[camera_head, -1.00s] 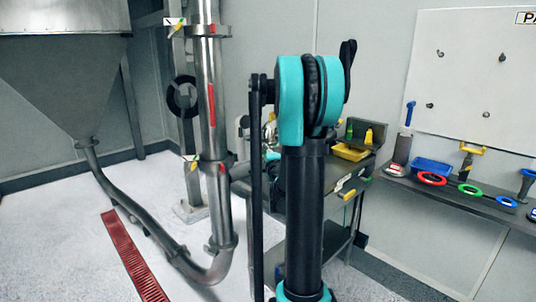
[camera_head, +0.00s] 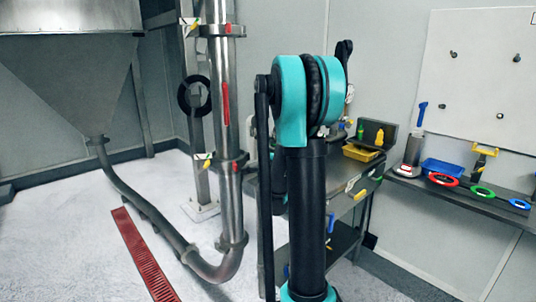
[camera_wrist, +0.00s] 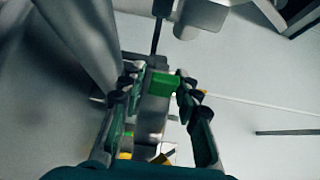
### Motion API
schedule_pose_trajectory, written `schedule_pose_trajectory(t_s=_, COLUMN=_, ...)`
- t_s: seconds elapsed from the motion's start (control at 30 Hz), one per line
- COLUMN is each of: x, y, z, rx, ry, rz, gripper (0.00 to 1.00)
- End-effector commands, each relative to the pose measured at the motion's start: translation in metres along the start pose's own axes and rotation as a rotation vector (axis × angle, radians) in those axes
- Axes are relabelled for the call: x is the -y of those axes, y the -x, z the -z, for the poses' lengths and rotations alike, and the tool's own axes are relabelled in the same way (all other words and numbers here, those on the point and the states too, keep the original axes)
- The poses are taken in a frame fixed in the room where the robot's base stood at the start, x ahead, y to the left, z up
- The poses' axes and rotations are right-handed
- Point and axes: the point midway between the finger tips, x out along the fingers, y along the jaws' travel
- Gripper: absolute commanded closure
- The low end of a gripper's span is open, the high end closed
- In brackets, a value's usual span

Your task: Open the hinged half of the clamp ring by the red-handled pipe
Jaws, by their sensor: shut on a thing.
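The steel pipe (camera_head: 222,75) with the long red handle (camera_head: 226,103) stands upright left of my arm. It bears an upper clamp ring (camera_head: 222,30) and a lower clamp ring (camera_head: 229,163), with small red, yellow and green marks beside them. I cannot tell whether the hinged half of either is open. My gripper (camera_wrist: 161,84) shows only in the wrist view; it is hidden in the head view. Its two fingers are shut on a green block (camera_wrist: 164,84). What the block belongs to is not clear; grey metal parts lie close around it.
A steel hopper (camera_head: 70,75) stands at left, a red floor grate (camera_head: 145,255) below it. A workbench with a yellow bin (camera_head: 360,153) is behind my arm. A tool shelf (camera_head: 440,188) runs along the right wall.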

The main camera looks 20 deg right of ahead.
Motion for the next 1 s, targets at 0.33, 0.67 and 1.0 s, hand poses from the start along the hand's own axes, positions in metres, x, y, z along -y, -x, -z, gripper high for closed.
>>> schedule_pose_trajectory(t_s=0.33, x=0.0018, y=-0.0026, z=-0.0071, rx=0.01, ry=0.006, rz=0.001, gripper=1.0)
schedule_pose_trajectory(t_s=0.67, x=0.0018, y=-0.0026, z=-0.0067, rx=0.009, ry=0.006, rz=0.001, gripper=0.61)
schedule_pose_trajectory(t_s=1.0, x=0.0008, y=-0.001, z=-0.0044, rx=0.004, ry=0.003, rz=0.001, gripper=0.55)
